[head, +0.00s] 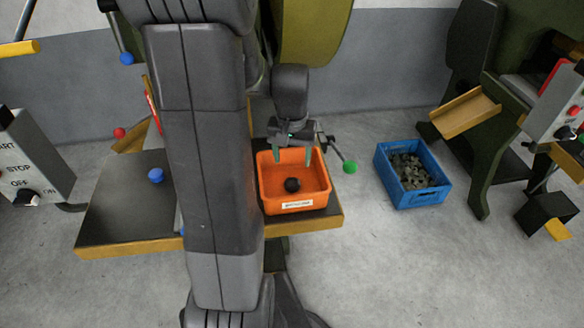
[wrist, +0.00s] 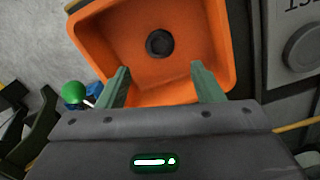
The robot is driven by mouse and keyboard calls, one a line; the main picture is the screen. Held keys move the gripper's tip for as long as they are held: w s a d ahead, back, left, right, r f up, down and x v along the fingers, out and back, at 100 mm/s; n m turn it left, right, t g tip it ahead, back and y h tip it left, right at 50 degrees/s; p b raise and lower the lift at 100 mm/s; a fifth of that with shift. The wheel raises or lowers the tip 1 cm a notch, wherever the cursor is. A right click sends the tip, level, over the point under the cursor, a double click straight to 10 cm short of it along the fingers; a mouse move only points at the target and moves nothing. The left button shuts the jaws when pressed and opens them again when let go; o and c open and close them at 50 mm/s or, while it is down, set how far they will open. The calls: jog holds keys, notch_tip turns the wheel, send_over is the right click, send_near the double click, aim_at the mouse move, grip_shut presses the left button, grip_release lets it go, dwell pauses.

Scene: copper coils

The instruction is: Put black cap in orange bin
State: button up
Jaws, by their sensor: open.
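The orange bin (head: 295,206) stands on the right end of the dark work table in the head view, with a white label on its front. The black cap (head: 292,185) lies on the bin's floor. In the wrist view the cap (wrist: 159,43) shows as a dark round piece inside the orange bin (wrist: 226,40). My gripper (head: 293,161) is above the back part of the bin, its green fingers pointing down. In the wrist view the gripper (wrist: 160,84) is open and empty, fingers wide apart, and the cap lies beyond the fingertips, apart from them.
A blue knob (head: 156,175) stands on the left part of the table (head: 125,205). A green-ended lever (head: 349,167) sticks out just right of the bin. A blue crate (head: 413,180) of metal parts stands on the floor at right. My arm hides the table's middle.

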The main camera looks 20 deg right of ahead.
jog(key=shift+r, duration=1.5)
